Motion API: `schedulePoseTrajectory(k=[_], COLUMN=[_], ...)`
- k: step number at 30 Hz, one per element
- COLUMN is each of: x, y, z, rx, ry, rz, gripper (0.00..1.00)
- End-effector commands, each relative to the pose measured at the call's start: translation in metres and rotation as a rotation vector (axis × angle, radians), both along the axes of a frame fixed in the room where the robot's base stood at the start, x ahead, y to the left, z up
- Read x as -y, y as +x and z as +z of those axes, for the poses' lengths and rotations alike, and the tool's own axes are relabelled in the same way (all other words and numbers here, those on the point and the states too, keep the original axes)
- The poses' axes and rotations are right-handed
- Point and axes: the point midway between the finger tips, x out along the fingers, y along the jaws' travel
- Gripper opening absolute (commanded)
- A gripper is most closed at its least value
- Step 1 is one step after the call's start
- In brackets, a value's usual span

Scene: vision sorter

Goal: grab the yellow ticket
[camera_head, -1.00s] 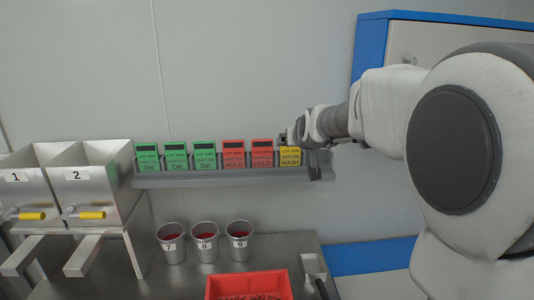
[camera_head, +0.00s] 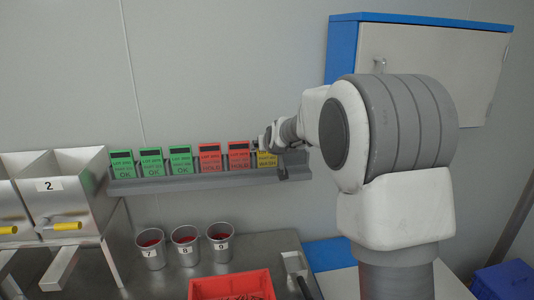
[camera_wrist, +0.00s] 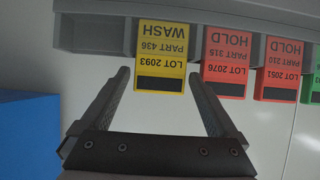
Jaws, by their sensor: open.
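The yellow ticket (camera_head: 267,159), marked WASH, stands at the right end of the row of tickets in the grey wall rack (camera_head: 200,182). In the wrist view the yellow ticket (camera_wrist: 161,56) appears upside down, ahead of and between my fingertips. My gripper (camera_wrist: 157,78) is open, with one finger on each side of the ticket's lower end in that view. I cannot tell whether the fingers touch it. In the head view my gripper (camera_head: 274,150) is at the ticket and partly covers it.
A red HOLD ticket (camera_wrist: 225,65) stands close beside the yellow one, near my right-hand finger in the wrist view. Green OK tickets (camera_head: 151,162) fill the rack's left. Below are metal cups (camera_head: 185,246) and a red bin (camera_head: 230,286). A blue-edged cabinet (camera_head: 425,65) hangs at right.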

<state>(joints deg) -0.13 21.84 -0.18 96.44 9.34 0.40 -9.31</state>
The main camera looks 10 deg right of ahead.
Motion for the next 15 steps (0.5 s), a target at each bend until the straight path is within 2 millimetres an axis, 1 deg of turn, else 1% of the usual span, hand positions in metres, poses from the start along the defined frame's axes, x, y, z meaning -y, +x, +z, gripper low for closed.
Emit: schedulePoseTrajectory(k=[4,8,9,11,12,14,15], x=[0.0000,0.0000,0.0000,-0.0001,-0.0001,-0.0001,-0.0001], y=[-0.0001,-0.0002,-0.0002,-0.0003,-0.0003,-0.0003,-0.0003], z=[0.0002,0.0002,0.0002,0.0003,0.0003,0.0003,0.0004], rx=[0.001,0.001,0.000,0.000,0.000,0.000,0.000], ry=[0.000,0.000,0.000,0.000,0.000,0.000,0.000], rz=[0.000,0.000,0.000,0.000,0.000,0.000,0.000], gripper=[0.95,0.72,0.64,0.54,0.46,0.36,0.28])
